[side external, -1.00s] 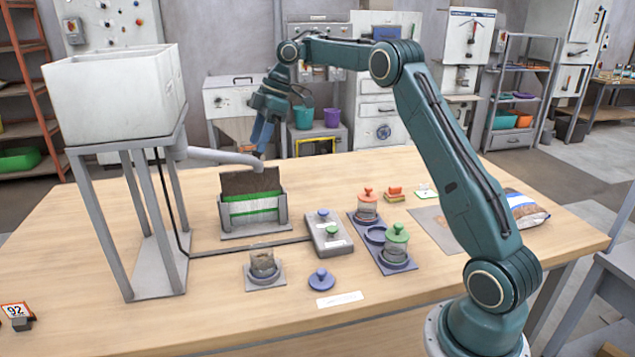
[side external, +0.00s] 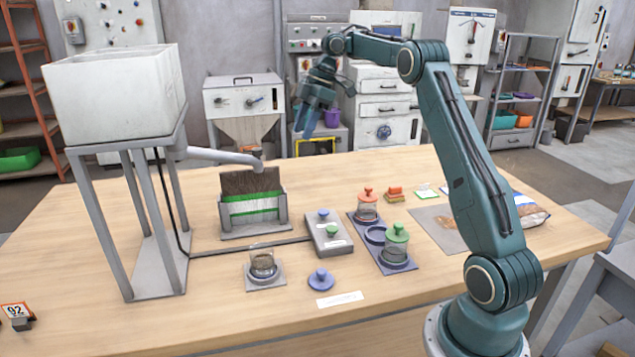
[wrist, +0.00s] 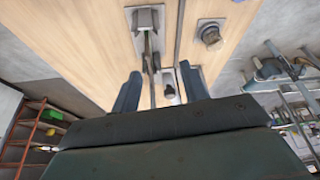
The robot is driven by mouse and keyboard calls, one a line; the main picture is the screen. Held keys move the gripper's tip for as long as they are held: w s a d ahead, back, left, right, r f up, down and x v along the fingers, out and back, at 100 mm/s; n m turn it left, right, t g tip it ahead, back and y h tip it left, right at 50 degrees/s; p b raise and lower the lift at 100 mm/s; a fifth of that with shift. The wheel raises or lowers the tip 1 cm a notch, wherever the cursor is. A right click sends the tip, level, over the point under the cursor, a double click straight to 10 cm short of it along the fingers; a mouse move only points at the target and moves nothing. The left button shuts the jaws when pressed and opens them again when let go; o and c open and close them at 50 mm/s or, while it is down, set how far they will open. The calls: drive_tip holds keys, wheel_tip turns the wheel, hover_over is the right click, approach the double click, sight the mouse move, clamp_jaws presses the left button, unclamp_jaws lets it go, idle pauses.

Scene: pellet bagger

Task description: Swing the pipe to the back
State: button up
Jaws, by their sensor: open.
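The grey pipe (side external: 215,155) runs from the white hopper (side external: 115,95) on its metal stand, to the right over the table. Its bent outlet end sits just above and behind the brown bag (side external: 250,182), which stands in a grey holder with a green stripe. My gripper (side external: 306,133) hangs in the air right of the pipe's end, pointing down and clear of it. Its jaws are open and nothing shows in them. In the wrist view both blue fingers of my gripper (wrist: 160,88) are spread apart. I cannot make out the pipe for sure in that view.
A jar (side external: 264,265) on a grey pad and a blue lid (side external: 321,280) lie in front. A grey box with knobs (side external: 329,235), lidded jars on a tray (side external: 396,245) and a pellet bag (side external: 530,210) are to the right.

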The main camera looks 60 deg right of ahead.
drive_tip(key=shift+s+d, duration=0.4)
drive_tip(key=shift+d, duration=0.15)
drive_tip(key=shift+c, duration=0.4)
drive_tip(key=shift+a, duration=0.15)
drive_tip(key=c, duration=0.7)
drive_tip(key=shift+a+r, duration=0.25)
clamp_jaws()
drive_tip(key=s+a+r+n+t+h, duration=0.1)
drive_tip(key=s+a+r+t, duration=0.3)
drive_tip(key=a, duration=0.5)
drive_tip(key=shift+s+a+r+n, duration=0.3)
drive_tip(key=shift+s+r+n, duration=0.2)
drive_tip(key=shift+s+n, duration=0.2)
